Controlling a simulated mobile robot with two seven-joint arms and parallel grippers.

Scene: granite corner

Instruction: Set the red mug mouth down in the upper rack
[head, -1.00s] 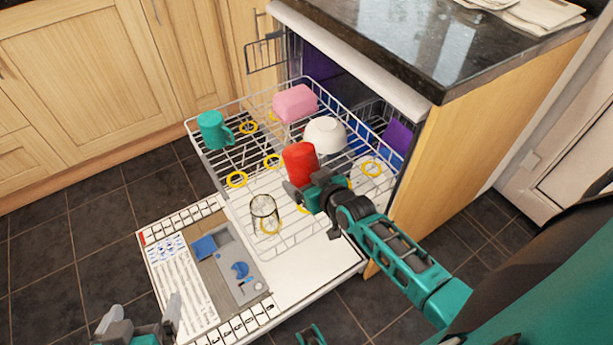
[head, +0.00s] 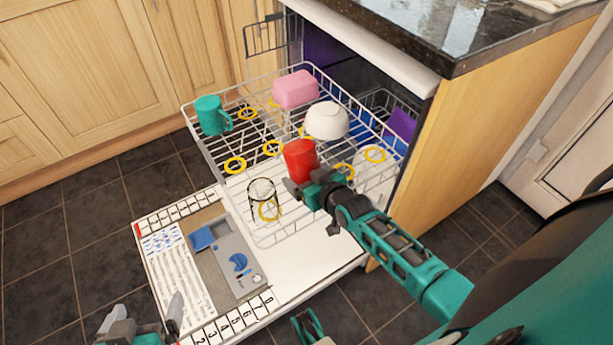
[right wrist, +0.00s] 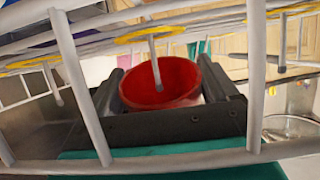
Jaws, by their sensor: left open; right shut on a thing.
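The red mug (head: 300,160) is mouth down in the head view, its closed base up, over the near right part of the upper rack (head: 205,152). My right gripper (head: 314,190) is shut on it from the near side. In the right wrist view the red mug's open mouth (right wrist: 160,84) shows between the fingers of the right gripper (right wrist: 165,100), behind rack wires; one prong crosses in front of it. I cannot tell whether the rim touches the rack. My left gripper (head: 145,318) is open and empty at the bottom left, over the lowered door's near end.
The rack holds a teal mug (head: 210,115), a pink container (head: 295,90) and a white bowl (head: 327,120) just behind the red mug. Several yellow rings (head: 235,166) mark spots. A clear glass (head: 262,192) stands at the front. A granite counter (head: 440,35) overhangs at right.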

